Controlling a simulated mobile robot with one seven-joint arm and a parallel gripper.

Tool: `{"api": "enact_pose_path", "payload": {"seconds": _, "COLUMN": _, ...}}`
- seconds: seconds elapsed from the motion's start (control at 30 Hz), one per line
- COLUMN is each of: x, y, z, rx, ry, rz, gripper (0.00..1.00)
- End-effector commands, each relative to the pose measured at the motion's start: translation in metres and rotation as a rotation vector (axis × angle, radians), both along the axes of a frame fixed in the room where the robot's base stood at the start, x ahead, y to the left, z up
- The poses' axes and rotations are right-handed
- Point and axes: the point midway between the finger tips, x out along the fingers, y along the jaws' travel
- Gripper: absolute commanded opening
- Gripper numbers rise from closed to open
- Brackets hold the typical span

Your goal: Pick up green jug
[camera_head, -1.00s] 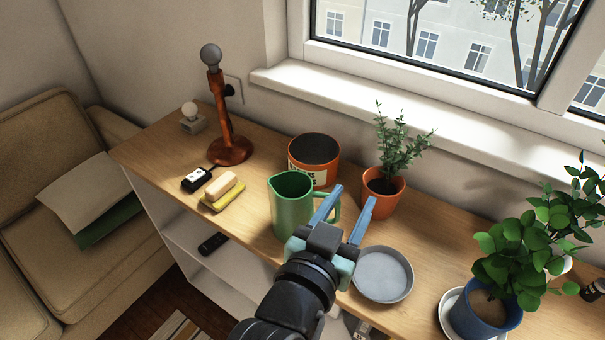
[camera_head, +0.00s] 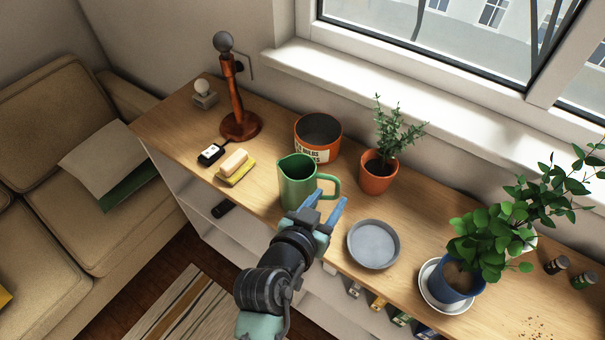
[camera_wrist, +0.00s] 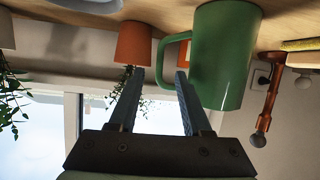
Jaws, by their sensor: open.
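The green jug (camera_head: 297,184) stands upright on the wooden shelf top, its handle (camera_head: 329,186) pointing right in the head view. My gripper (camera_head: 325,212) is open and empty, with its blue fingers just in front of and below the handle side of the jug. In the wrist view, which is upside down, the jug (camera_wrist: 223,50) is close beyond the fingers, and my gripper (camera_wrist: 155,100) has its fingers spread. One finger overlaps the jug's handle edge there; I cannot tell whether they touch.
A grey round dish (camera_head: 373,244) lies right of my gripper. An orange pot (camera_head: 318,140) and a potted herb (camera_head: 378,176) stand behind the jug. A sponge and soap (camera_head: 236,168) lie left of it. The wooden top (camera_head: 262,198) is bare between sponge and jug.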

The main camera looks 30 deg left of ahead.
Motion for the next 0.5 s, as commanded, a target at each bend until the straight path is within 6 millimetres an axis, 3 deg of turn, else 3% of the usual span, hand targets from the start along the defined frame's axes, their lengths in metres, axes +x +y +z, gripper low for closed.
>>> {"api": "enact_pose_path", "payload": {"seconds": 0.17, "x": 0.011, "y": 0.000, "z": -0.001, "rx": 0.000, "ry": -0.001, "rz": -0.001, "gripper": 0.48}}
{"api": "enact_pose_path", "payload": {"seconds": 0.5, "x": 0.050, "y": 0.004, "z": -0.013, "rx": 0.001, "ry": -0.001, "rz": -0.001, "gripper": 0.48}}
